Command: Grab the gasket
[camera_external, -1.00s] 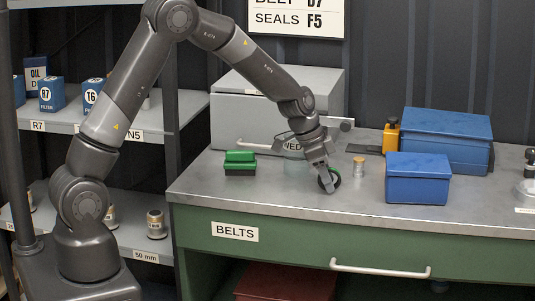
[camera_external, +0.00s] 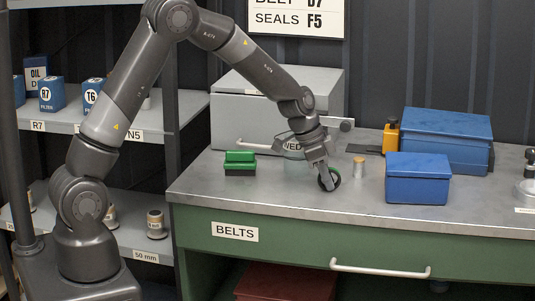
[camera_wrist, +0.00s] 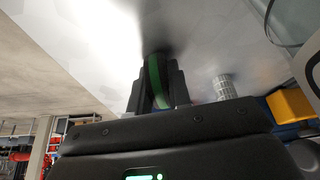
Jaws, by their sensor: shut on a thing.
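The gasket (camera_external: 336,178) is a dark ring with a green edge, standing on edge at the metal tabletop near its front. My gripper (camera_external: 327,182) points down at it, with its fingers on either side of the ring. In the wrist view, the green and black gasket (camera_wrist: 154,75) sits between the two dark fingers of my gripper (camera_wrist: 156,85), which are shut on it. Whether its lower edge touches the table is hard to tell.
A small metal cylinder (camera_external: 359,167) stands just right of the gasket. Blue boxes (camera_external: 418,187) are farther right, and a green block (camera_external: 240,163) is to the left. A grey box (camera_external: 270,110) stands behind. The tabletop (camera_external: 290,200) is clear in front.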

